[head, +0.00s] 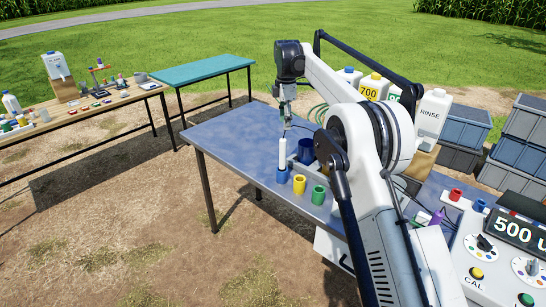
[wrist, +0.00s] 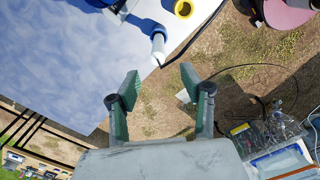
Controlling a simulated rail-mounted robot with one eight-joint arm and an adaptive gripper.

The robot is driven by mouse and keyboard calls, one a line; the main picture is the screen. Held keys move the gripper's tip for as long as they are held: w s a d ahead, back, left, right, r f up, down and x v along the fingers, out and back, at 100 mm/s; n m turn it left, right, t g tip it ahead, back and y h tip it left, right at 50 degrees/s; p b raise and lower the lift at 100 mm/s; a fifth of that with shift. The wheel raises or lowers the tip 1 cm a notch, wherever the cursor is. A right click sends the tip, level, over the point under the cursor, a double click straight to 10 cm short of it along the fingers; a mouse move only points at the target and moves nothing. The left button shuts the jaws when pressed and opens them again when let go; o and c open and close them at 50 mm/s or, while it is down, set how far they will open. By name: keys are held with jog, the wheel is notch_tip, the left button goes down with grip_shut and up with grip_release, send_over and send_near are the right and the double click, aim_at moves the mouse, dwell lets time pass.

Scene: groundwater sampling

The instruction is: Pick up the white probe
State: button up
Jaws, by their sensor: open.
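The white probe (head: 282,154) stands upright on the blue table, its lower end at a small blue cup (head: 282,176). In the wrist view the probe (wrist: 158,46) shows nearly end-on, with a dark thin tip, just beyond the fingers. My gripper (head: 287,121) is above the probe in the head view, pointing down. In the wrist view my gripper (wrist: 160,82) has its two green fingers spread wide, with nothing between them. The probe looks apart from both fingers.
A control panel (head: 490,250) and a RINSE bottle (head: 431,117) are at right. The table's left part (head: 235,135) is clear.

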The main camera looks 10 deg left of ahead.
aim_at(283, 153)
jog(key=shift+w+a+f, duration=0.2)
jog(key=shift+a+f, duration=0.1)
jog(key=shift+a, duration=0.1)
jog(key=shift+a+f, duration=0.1)
jog(key=shift+f, duration=0.15)
jog(key=f, duration=0.4)
jog(key=f+p, duration=0.1)
jog(key=f, duration=0.4)
jog(key=f+p, duration=0.1)
jog(key=f, duration=0.3)
jog(key=shift+d+f, duration=0.15)
jog(key=shift+d, duration=0.1)
grip_shut()
